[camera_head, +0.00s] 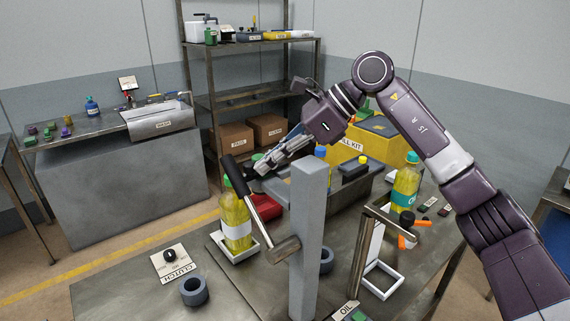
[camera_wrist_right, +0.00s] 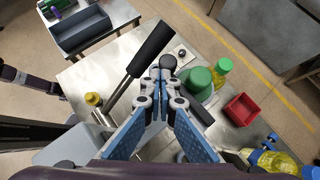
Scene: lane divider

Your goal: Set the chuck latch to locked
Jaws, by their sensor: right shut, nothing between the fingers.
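A lever with a black handle (camera_head: 233,168) slants up from a metal hub (camera_head: 283,249) beside a tall grey post (camera_head: 309,240). It could be the chuck latch, but I can read no chuck label. My right gripper (camera_head: 262,170) is shut and empty, close to the upper handle in the head view. In the right wrist view the black handle (camera_wrist_right: 152,48) lies just left of the closed fingertips (camera_wrist_right: 163,74), with no clear contact. My left arm seems to show at that view's left edge (camera_wrist_right: 38,84); its fingers are too small to judge.
A yellow bottle (camera_head: 236,215) stands in a white tray close behind the lever. A red bin (camera_head: 265,208) is beyond it. A clutch plate with a black knob (camera_head: 170,255) and a grey ring (camera_head: 194,291) lie front left. A metal bracket (camera_head: 362,250) stands right of the post.

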